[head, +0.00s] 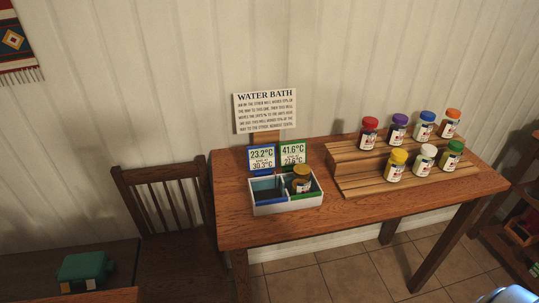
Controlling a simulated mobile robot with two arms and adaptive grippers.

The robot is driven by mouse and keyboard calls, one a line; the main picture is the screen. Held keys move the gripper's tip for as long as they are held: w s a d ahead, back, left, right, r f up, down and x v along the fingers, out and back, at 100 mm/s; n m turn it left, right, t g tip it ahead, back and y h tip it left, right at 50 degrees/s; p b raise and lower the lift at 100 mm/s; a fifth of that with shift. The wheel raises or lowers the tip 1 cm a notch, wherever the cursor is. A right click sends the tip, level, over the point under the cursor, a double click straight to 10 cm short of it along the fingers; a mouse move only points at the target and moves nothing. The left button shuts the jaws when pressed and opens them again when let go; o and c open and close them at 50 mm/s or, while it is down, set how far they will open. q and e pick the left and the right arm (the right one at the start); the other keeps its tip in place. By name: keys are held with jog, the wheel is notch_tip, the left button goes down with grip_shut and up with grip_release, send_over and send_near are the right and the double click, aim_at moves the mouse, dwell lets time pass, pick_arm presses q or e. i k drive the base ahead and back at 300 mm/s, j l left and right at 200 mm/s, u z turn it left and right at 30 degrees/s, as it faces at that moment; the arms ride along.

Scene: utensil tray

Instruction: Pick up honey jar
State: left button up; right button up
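The honey jar (302,185), amber with a pale label and a dark golden lid, stands upright in the right, green-edged compartment of a white two-part water bath tray (289,208). Its lower part is hidden by the tray's front wall. The left, blue-edged compartment looks dark and holds no jar. Neither of my grippers shows in the head view.
The tray is near the left end of a wooden table (350,222), below two temperature displays (262,158) and a WATER BATH sign (265,110). A slatted wooden step rack (350,178) with several colour-lidded jars stands to the right. A chair (165,195) adjoins the table's left side.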

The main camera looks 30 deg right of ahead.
aim_at(301, 177)
jog(key=i+z, duration=0.1)
jog(key=z, duration=0.3)
jog(key=i+j+z, duration=0.1)
jog(key=z, duration=0.7)
jog(key=i+j+z, duration=0.1)
jog(key=z, duration=0.3)
